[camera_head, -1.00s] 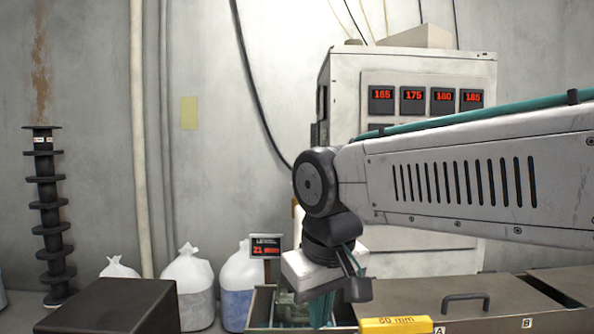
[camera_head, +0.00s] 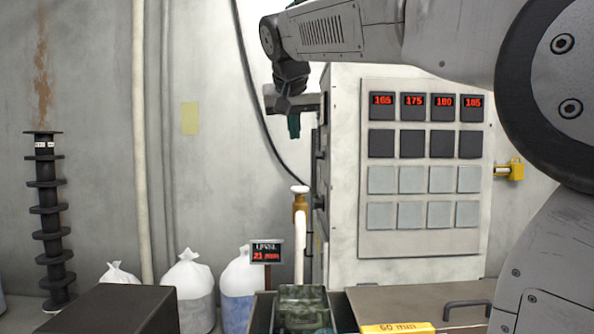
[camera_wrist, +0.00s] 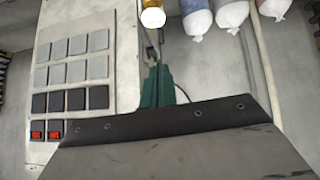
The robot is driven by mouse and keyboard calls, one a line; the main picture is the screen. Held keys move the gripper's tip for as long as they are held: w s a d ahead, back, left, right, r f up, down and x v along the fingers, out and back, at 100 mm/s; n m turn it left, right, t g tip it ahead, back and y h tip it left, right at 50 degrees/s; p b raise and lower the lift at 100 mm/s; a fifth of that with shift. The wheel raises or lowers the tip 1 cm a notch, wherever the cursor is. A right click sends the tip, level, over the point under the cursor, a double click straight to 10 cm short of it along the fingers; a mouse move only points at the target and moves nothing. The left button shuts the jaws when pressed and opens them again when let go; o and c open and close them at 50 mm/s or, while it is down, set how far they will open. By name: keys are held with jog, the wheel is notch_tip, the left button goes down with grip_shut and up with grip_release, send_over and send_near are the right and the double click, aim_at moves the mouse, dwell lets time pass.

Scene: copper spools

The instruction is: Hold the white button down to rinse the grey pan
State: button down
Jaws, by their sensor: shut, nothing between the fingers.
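The white button (camera_head: 299,189) caps a brass valve on top of an upright white pipe, left of the control cabinet. It also shows at the top of the wrist view (camera_wrist: 153,17), as a white disc over brass. My gripper (camera_head: 293,126) has teal fingers, which are shut and empty. In the head view it hangs above the button with a clear gap. In the wrist view the fingers (camera_wrist: 157,88) point toward the button without touching it. A grey-green pan (camera_head: 303,292) sits low inside a dark-walled trough (camera_head: 262,312) near the foot of the pipe; its lower part is cut off.
The cabinet (camera_head: 340,170) with red readouts stands close right of my gripper. A small display (camera_head: 266,252) reads 21. White bags (camera_head: 188,278) stand left of it, and a dark box (camera_head: 120,310) is in front. A yellow 60 min label (camera_head: 397,328) lies at the front.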

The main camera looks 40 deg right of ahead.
send_over(298, 187)
notch_tip(298, 187, down, 8)
jog(key=shift+a+r, duration=0.15)
jog(key=shift+s+a+f, duration=0.1)
jog(key=shift+s+f, duration=0.05)
jog(key=shift+f, duration=0.45)
jog(key=shift+s+f, duration=0.1)
jog(key=shift+f, duration=1.1)
jog(key=shift+f, duration=1.15)
dwell(4.2)
